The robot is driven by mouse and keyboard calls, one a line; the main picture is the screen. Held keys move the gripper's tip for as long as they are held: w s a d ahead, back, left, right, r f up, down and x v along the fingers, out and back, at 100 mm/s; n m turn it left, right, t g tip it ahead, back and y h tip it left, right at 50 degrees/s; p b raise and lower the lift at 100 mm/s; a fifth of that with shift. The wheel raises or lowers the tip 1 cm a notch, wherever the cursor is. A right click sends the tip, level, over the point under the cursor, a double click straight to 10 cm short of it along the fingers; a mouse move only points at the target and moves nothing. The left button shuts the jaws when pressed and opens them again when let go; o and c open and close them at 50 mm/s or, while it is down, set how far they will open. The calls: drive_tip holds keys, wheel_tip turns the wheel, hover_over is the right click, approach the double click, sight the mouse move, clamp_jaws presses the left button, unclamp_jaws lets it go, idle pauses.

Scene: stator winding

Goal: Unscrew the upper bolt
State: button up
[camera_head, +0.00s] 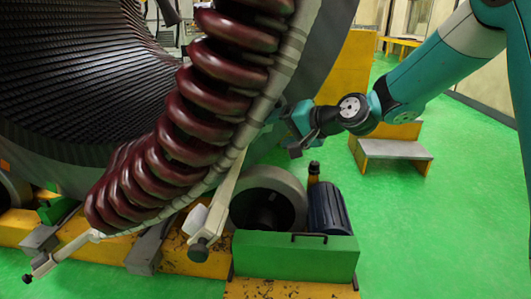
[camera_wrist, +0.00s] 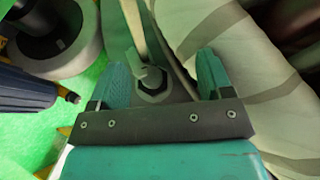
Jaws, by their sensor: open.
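In the wrist view a bolt (camera_wrist: 150,76) with a grey end and a dark nut-like base sits between the two teal fingers of my gripper (camera_wrist: 163,72). The fingers are apart, one on each side of it, with gaps visible; the bolt looks nearer the left finger. A pale bar runs up beyond the bolt. In the head view my gripper (camera_head: 296,126) is at the right side of the stator, beside the wrapped pale coil support; the bolt there is hidden or too small to tell.
The stator's dark red coils (camera_head: 185,135) and pale support ring (camera_head: 285,60) stand close to my gripper's left. Below are a pale bracket (camera_head: 213,215), a grey roller (camera_head: 250,185), a dark blue motor (camera_head: 328,210) and a green box (camera_head: 295,257). Steps (camera_head: 390,150) stand right; green floor is open.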

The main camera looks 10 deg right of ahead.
sight(269, 127)
drive_tip(key=w+d+f+m+t+h+b, duration=0.1)
drive_tip(key=w+d+f+m+t+b, duration=0.5)
drive_tip(key=w+d+f, duration=0.4)
drive_tip(key=shift+m, duration=0.7)
drive_tip(key=x, duration=0.5)
drive_tip(key=r+x, duration=0.1)
drive_tip(key=x, duration=1.1)
drive_tip(key=shift+w+a+r+p, duration=0.1)
drive_tip(key=shift+w+r+p, duration=0.1)
drive_tip(key=shift+p, duration=0.2)
drive_tip(key=shift+c, duration=0.3)
drive_tip(key=c, duration=0.9)
